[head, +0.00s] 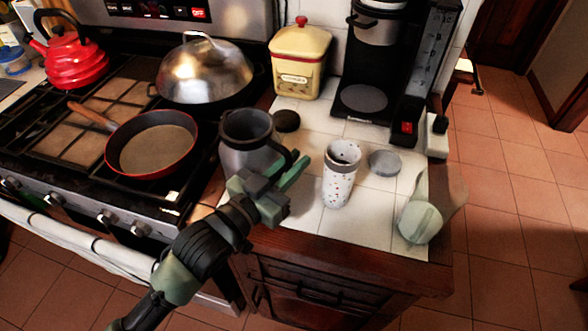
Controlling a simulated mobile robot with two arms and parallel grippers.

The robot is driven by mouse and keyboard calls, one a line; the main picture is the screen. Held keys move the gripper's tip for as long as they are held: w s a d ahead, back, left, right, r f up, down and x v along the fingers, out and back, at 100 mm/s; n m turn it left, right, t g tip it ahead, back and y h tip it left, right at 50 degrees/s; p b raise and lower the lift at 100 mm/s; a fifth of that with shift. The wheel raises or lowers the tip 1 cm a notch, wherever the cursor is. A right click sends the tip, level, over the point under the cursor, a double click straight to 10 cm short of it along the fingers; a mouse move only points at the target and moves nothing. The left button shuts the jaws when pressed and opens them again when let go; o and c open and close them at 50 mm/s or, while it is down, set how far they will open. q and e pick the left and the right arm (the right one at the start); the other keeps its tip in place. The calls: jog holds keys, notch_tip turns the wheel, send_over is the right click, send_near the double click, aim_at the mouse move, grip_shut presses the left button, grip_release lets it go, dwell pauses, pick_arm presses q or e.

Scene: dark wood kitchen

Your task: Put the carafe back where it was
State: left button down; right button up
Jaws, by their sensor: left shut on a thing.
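The carafe (242,158) is a dark grey, open-topped jug with a black handle on its right side. It is upright at the left end of the tiled counter, beside the stove. My left gripper (281,184) is shut on the carafe at its handle side; the fingers partly hide the handle and lower body. I cannot tell whether its base touches the counter. The black coffee maker (424,72) stands at the back of the counter, with its round plate (362,98) bare. My right gripper is not in view.
A speckled cup (340,178), a grey lid (385,163) and a pale green rounded item (420,221) stand on the counter's right part. A small black round piece (287,121) and yellow canister (299,60) are behind the carafe. A red pan (152,146) is on the stove.

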pick_arm(q)
jog(key=shift+f, duration=0.85)
jog(key=shift+f, duration=0.2)
jog(key=c, duration=1.4)
grip_release()
jog(key=shift+f, duration=0.1)
jog(key=shift+c, duration=0.2)
jog(key=shift+s, duration=0.1)
jog(key=shift+s+a, duration=0.1)
jog(key=b+v, duration=0.1)
jog(key=v, duration=0.9)
jog(key=shift+s+a+b, duration=0.2)
jog(key=shift+s+b, duration=0.05)
jog(key=shift+b, duration=0.1)
jog(key=shift+s+a+r, duration=0.2)
jog(key=shift+s+a, duration=0.1)
jog(key=shift+s, duration=0.1)
